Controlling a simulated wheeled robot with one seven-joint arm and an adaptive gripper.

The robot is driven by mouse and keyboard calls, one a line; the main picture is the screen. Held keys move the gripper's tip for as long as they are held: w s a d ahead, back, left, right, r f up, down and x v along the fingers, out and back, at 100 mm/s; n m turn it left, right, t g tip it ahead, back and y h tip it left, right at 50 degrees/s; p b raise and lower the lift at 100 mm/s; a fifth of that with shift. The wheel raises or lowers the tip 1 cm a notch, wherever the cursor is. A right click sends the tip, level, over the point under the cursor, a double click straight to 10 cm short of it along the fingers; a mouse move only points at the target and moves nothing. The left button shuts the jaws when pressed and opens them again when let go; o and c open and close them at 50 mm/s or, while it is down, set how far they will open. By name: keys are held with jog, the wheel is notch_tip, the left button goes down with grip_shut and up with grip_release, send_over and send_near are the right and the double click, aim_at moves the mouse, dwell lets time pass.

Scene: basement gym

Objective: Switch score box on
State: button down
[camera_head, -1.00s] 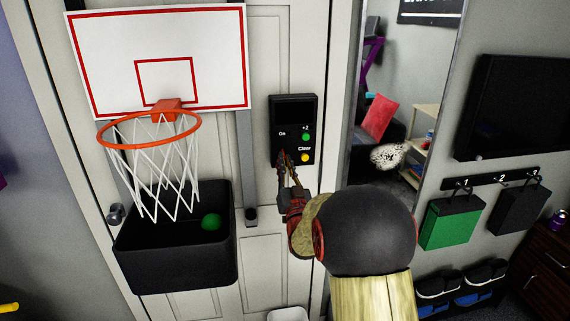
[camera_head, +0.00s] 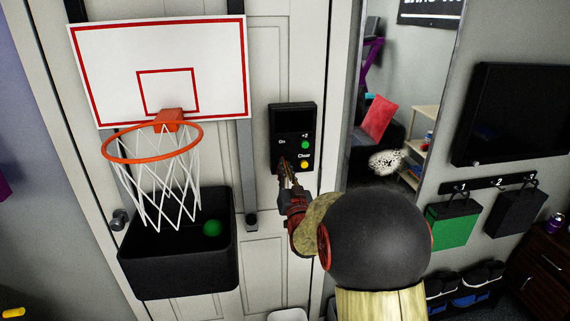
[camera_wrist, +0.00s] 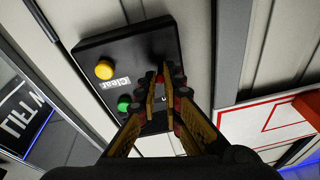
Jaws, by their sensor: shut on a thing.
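The score box (camera_head: 276,126) is black and is mounted on the white door right of the hoop. It has a dark display (camera_head: 293,117), a green "+2" button (camera_head: 305,145), a yellow "Clear" button (camera_head: 304,165) and an "On" label on its left side. My gripper (camera_head: 284,165) is at the box's lower left, below that label. In the wrist view, my gripper (camera_wrist: 161,78) has its fingertips close together at the box (camera_wrist: 98,48), with a small red part (camera_wrist: 160,79), apparently the switch, between them. The fingers hide most of this part and some of the label.
A mirror (camera_head: 405,120) and a green hanging bag (camera_head: 452,225) are to the right. A vertical grey rail (camera_head: 246,170) stands left of the box.

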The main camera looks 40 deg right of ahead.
notch_tip(320, 180, up, 2)
jog(key=g+y+p, duration=0.1)
jog(key=p, duration=0.2)
jog(key=g+p, duration=0.2)
jog(key=p, duration=0.2)
jog(key=shift+s+a+r+y, duration=0.1)
jog(key=shift+r+y, duration=0.15)
jog(key=shift+y, duration=0.15)
jog(key=r+g+y+p, duration=0.1)
jog(key=g+p, duration=0.1)
jog(key=p, duration=0.3)
jog(key=g+y+p, duration=0.1)
jog(key=g+p, duration=0.1)
jog(key=p, duration=0.4)
jog(key=shift+w+r, duration=0.2)
jog(key=shift+r, duration=0.2)
jog(key=g+p, duration=0.1)
jog(key=p, duration=0.3)
jog(key=shift+r+y, duration=0.15)
jog(key=shift+y, duration=0.25)
jog(key=shift+w+d+p, duration=0.1)
jog(key=shift+d+p, duration=0.1)
jog(key=shift+p, duration=0.45)
jog(key=shift+g+y+p, duration=0.3)
jog(key=shift+g+p, duration=0.1)
jog(key=shift+p, duration=0.8)
jog(key=c, duration=2)
grip_release()
jog(key=shift+w, duration=0.1)
jog(key=shift+o, duration=0.4)
